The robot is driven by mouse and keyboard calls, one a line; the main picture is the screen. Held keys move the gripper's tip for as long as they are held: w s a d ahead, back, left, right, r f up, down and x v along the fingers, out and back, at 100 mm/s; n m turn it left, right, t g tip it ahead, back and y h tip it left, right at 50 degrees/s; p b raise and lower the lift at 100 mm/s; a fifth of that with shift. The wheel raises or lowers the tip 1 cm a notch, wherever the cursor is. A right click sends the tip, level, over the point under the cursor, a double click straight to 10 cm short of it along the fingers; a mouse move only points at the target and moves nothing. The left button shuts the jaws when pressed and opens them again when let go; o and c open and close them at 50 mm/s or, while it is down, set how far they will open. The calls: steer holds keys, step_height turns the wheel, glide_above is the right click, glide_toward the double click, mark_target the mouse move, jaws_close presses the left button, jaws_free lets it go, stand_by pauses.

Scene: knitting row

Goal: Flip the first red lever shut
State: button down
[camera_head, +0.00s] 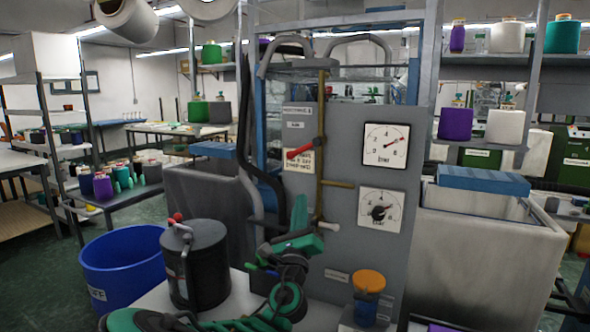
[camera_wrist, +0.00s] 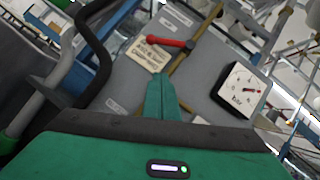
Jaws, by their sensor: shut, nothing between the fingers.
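A red lever (camera_head: 300,151) sits on a vertical brass pipe (camera_head: 321,110) on the grey panel. Its handle points left from the pipe, tilted slightly down, in front of a cream label. In the wrist view the red lever (camera_wrist: 166,42) lies just beyond my fingertips, across the pipe. My gripper (camera_head: 300,203) is green, points up and stands below the lever, apart from it. In the wrist view my gripper (camera_wrist: 160,82) has its fingers together with nothing between them. The lever is not hidden by my gripper in either view.
Two dials, an upper gauge (camera_head: 386,145) and a lower gauge (camera_head: 381,209), sit right of the pipe. A short brass stub (camera_head: 338,184) and a pale handle (camera_head: 328,226) are lower on it. Dark hoses (camera_head: 246,130) run left of the panel. A black canister (camera_head: 195,265) stands front left.

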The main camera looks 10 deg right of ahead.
mark_target(290, 154)
steer(key=shift+s+a+r+x, duration=0.1)
steer(key=shift+a+r+x, duration=0.25)
steer(key=shift+x, duration=1.8)
steer(key=shift+s+a+r+x, duration=0.1)
steer(key=shift+a+r+x, duration=0.2)
steer(key=shift+x, duration=1.9)
steer(key=shift+s+a+r+x, duration=0.1)
steer(key=shift+a+r+x, duration=0.25)
steer(key=shift+x, duration=1.8)
steer(key=shift+w+a+r+m+h, duration=0.1)
steer(key=shift+m+h, duration=0.2)
steer(key=shift+m, duration=0.15)
steer(key=shift+w+a+r+m+h, duration=0.15)
steer(key=shift+m+h, duration=0.15)
steer(key=shift+m, duration=0.15)
steer(key=shift+w+a+r+m+g+h, duration=0.15)
steer(key=shift+a+r+m+g+h, duration=0.15)
steer(key=shift+m+h, duration=0.6)
steer(key=shift+w+a+r+m+g+h, duration=0.15)
steer(key=shift+r+m+h, duration=0.15)
steer(key=shift+m+h, duration=0.65)
steer(key=shift+w+a+r+m+g+h, duration=0.1)
steer(key=shift+a+r+m+g+h, duration=0.3)
steer(key=shift+m, duration=0.95)
steer(key=shift+w+r+h, duration=0.1)
steer(key=shift+r+h, duration=0.15)
steer(key=shift+r, duration=0.05)
steer(key=shift+a, duration=0.1)
